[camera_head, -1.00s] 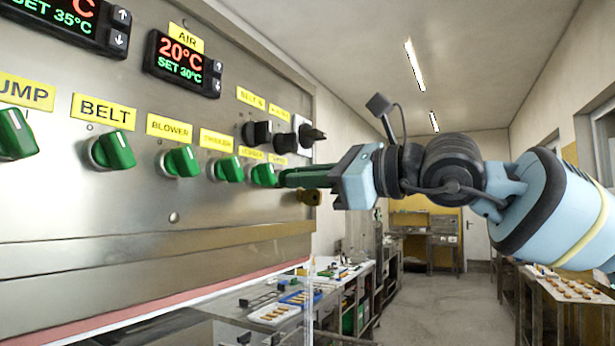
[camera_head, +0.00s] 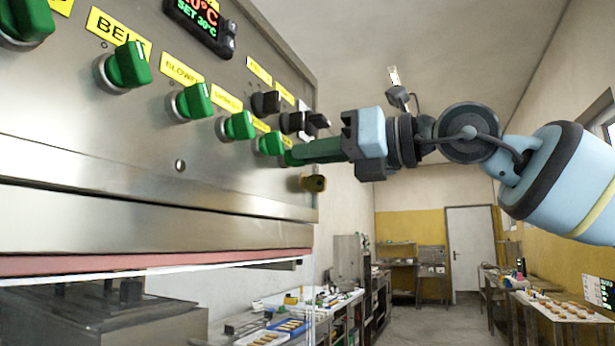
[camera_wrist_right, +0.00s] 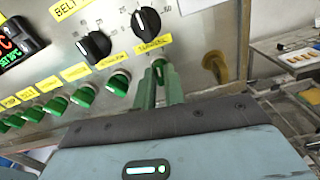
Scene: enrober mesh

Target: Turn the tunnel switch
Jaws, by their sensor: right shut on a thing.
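A steel control panel (camera_head: 140,130) with a row of green knobs fills the left of the head view. My right gripper (camera_head: 292,156) reaches in from the right, its green fingers at the last knob of the row. In the right wrist view the fingers (camera_wrist_right: 160,78) are shut on that green knob, the tunnel switch (camera_wrist_right: 159,64), under a yellow label (camera_wrist_right: 152,44) that seems to read TUNNEL. The fingers hide most of the knob, so I cannot tell its angle. My left gripper is not in view.
Black dials (camera_head: 265,103) are above, and a yellow-brown knob (camera_head: 314,183) is just below right. A bench with trays (camera_head: 275,332) stands below. The aisle beyond is free.

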